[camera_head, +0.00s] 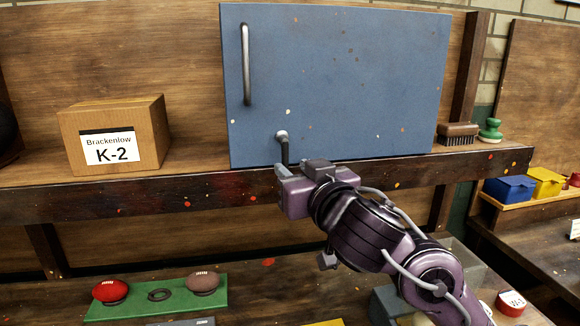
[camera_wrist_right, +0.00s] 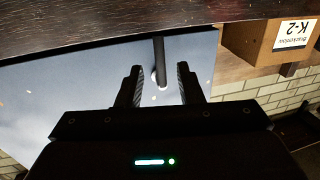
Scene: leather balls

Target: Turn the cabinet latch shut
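The blue cabinet door (camera_head: 345,85) stands on the shelf and looks closed. Its dark latch lever (camera_head: 285,152) hangs straight down from a round pale pivot at the door's lower left. My right gripper (camera_head: 283,170) is at the lever's lower end, in front of the door's bottom edge. In the right wrist view, which is upside down, the latch lever (camera_wrist_right: 159,50) shows between the two spread fingers of my right gripper (camera_wrist_right: 160,78), with a gap on each side. Whether a finger touches it is unclear. My left gripper is not in view.
A cardboard box (camera_head: 115,135) labelled K-2 stands left of the door. A vertical bar handle (camera_head: 246,65) sticks out of the door. Below, a green board (camera_head: 155,303) holds two balls.

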